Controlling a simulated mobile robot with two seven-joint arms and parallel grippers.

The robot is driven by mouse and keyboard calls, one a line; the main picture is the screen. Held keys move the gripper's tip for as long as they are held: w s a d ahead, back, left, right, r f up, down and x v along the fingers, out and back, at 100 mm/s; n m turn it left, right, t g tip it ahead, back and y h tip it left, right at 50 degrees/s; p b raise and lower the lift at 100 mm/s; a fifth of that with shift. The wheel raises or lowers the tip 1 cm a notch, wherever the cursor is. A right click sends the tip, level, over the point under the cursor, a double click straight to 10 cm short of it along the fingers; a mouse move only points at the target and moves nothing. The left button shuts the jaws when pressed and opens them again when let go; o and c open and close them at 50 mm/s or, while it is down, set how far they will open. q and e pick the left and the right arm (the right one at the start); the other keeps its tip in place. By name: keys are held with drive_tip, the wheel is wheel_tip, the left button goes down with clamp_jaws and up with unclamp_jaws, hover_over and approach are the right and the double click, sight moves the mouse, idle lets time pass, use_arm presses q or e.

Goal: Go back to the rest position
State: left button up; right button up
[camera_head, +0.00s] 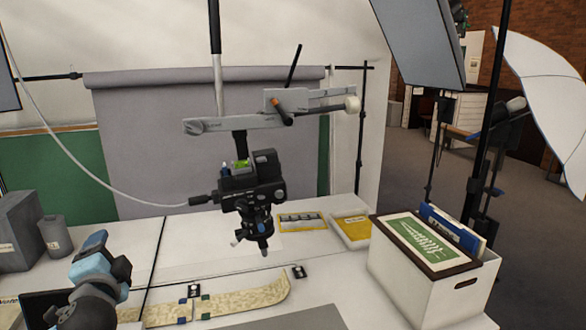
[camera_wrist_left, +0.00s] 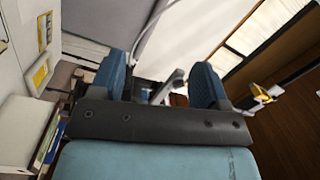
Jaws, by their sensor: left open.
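My left gripper (camera_head: 93,246) is at the lower left of the head view, raised in front of the white table (camera_head: 340,262). In the left wrist view, the two blue fingers of my left gripper (camera_wrist_left: 160,80) stand wide apart, with nothing held between them. My right gripper does not show in either view. A white archival box (camera_head: 405,290) stands at the right of the table, well away from my left gripper. A dark-framed green print (camera_head: 425,240) lies across its top, and a blue folder (camera_head: 452,229) stands behind the print.
A black camera (camera_head: 252,192) hangs from a stand over the table. A patterned strip (camera_head: 240,302) lies near the front. Yellow-edged items (camera_head: 350,228) lie at the back right. Grey boxes (camera_head: 20,233) stand at the far left. Light stands (camera_head: 480,130) rise at the right.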

use_arm(q)
drive_tip(key=s+d+f+m+g+h, duration=0.1)
drive_tip(key=s+f+g+h, duration=0.2)
drive_tip(key=f, duration=0.9)
drive_tip(key=s+d+f+g+h, duration=0.1)
drive_tip(key=s+f+h, duration=0.3)
drive_tip(key=f, duration=0.9)
drive_tip(key=s+f+n+g+h, duration=0.2)
drive_tip(key=s+f+n+g, duration=0.15)
drive_tip(key=s+f, duration=1.4)
drive_tip(key=s+d+r+n+t, duration=0.1)
drive_tip(key=d+n, duration=0.3)
drive_tip(key=d, duration=0.9)
drive_tip(key=shift+r+n+h, duration=0.35)
drive_tip(key=shift+r+h, duration=0.05)
drive_tip(key=shift+r, duration=0.25)
drive_tip(key=shift+s+d, duration=0.1)
